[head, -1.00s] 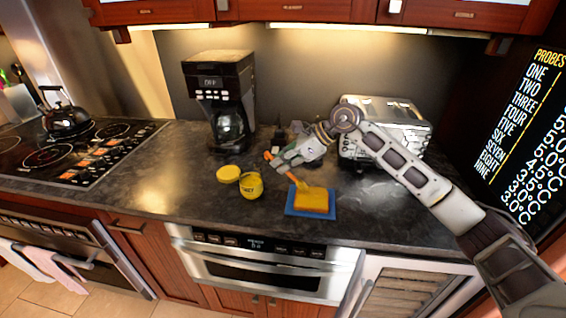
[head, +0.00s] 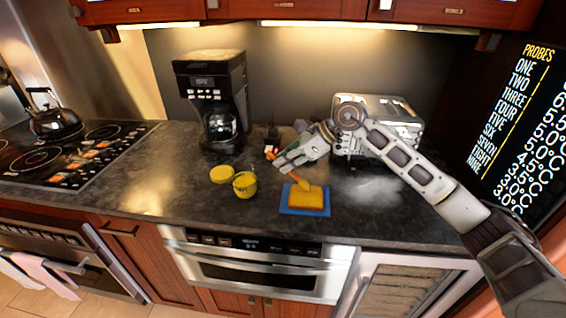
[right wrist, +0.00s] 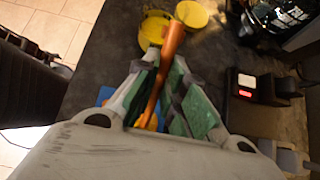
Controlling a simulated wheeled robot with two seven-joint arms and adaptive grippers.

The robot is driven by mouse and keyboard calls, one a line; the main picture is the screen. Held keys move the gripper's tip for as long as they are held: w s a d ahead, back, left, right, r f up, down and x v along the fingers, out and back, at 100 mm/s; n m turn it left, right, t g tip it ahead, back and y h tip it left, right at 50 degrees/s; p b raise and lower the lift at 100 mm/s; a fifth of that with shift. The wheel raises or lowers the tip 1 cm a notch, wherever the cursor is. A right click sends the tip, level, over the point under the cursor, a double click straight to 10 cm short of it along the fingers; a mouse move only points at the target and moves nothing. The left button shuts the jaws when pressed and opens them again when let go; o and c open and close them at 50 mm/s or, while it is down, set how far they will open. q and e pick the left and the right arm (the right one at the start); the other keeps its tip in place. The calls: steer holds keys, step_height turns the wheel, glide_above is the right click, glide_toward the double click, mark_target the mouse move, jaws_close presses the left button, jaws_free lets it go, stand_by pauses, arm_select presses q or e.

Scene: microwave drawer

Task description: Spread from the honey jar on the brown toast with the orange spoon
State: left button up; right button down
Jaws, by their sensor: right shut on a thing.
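My right gripper (head: 283,165) is shut on the orange spoon (right wrist: 172,45), whose handle shows between the fingers in the right wrist view. The spoon's bowl end (head: 301,184) is at the top of the toast (head: 306,198); I cannot tell whether it touches. The toast looks golden yellow and lies on a blue plate or mat (head: 305,212). The yellow honey jar (head: 244,187) stands open to the left of the toast. It also shows in the right wrist view (right wrist: 151,31). My left gripper is not in view.
A round yellow lid (head: 222,174) lies beside the jar. A coffee maker (head: 212,100) and a toaster (head: 385,120) stand behind. A small dark item with a red part (right wrist: 262,86) is near the gripper. The counter's front edge is close to the toast.

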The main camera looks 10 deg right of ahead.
steer(key=shift+s+d+f, duration=0.1)
steer(key=shift+d, duration=0.1)
stand_by(0.4)
steer(key=shift+s+d+b, duration=0.2)
steer(key=shift+d, duration=0.4)
steer(key=shift+s+d+b, duration=0.15)
steer(key=shift+d+b, duration=0.05)
steer(key=shift+d, duration=0.35)
steer(key=shift+a, duration=0.2)
steer(key=shift+w+a, duration=0.2)
steer(key=shift+a, duration=0.35)
steer(key=shift+w+a, duration=0.2)
steer(key=shift+a, duration=0.35)
steer(key=shift+a, duration=0.15)
steer(key=shift+w+a, duration=0.15)
steer(key=shift+a, duration=0.15)
steer(key=shift+w+a+p, duration=0.25)
steer(key=shift+a+p, duration=0.05)
steer(key=shift+a, duration=0.45)
steer(key=shift+a, duration=0.15)
